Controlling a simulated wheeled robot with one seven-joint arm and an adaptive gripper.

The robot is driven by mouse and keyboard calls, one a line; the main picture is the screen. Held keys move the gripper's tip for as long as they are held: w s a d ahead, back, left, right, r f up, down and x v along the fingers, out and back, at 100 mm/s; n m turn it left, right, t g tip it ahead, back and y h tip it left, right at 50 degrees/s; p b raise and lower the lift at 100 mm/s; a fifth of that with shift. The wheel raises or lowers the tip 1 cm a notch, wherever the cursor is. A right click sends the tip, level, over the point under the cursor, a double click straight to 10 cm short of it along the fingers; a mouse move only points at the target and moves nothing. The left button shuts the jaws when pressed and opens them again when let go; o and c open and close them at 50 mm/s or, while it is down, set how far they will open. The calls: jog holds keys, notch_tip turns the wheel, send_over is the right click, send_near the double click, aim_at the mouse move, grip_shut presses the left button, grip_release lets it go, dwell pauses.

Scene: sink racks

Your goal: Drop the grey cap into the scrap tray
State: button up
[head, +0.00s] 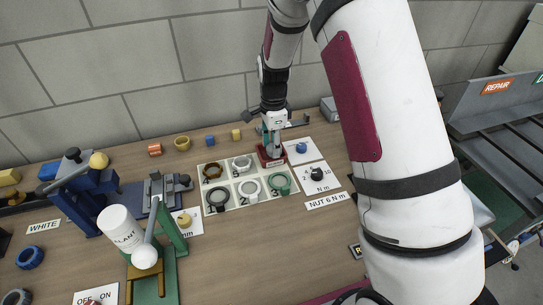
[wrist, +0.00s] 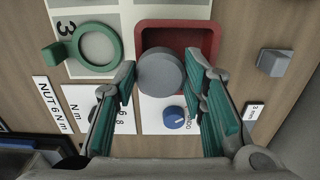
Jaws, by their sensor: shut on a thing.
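The grey cap (wrist: 160,73) is a round grey disc between the fingertips of my gripper (wrist: 161,78) in the wrist view. My gripper is shut on it, with a teal-padded finger on each side. The red tray (wrist: 213,42), which I take for the scrap tray, lies behind the cap, which overlaps its lower left part. In the head view my gripper (head: 273,143) points down over the red tray (head: 263,160) at the back of the bench. I cannot tell the exact height of the cap above the tray floor.
A numbered white board with several rings (head: 249,188) lies beside the tray, a green ring (wrist: 95,46) nearest. A blue knob (wrist: 174,117) and a dark dial (head: 317,173) stand on cards close by. A grey block (wrist: 273,62) sits right of the tray.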

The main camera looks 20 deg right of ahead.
jog(key=shift+f, duration=0.25)
jog(key=o, duration=1.1)
jog(key=shift+r, duration=6)
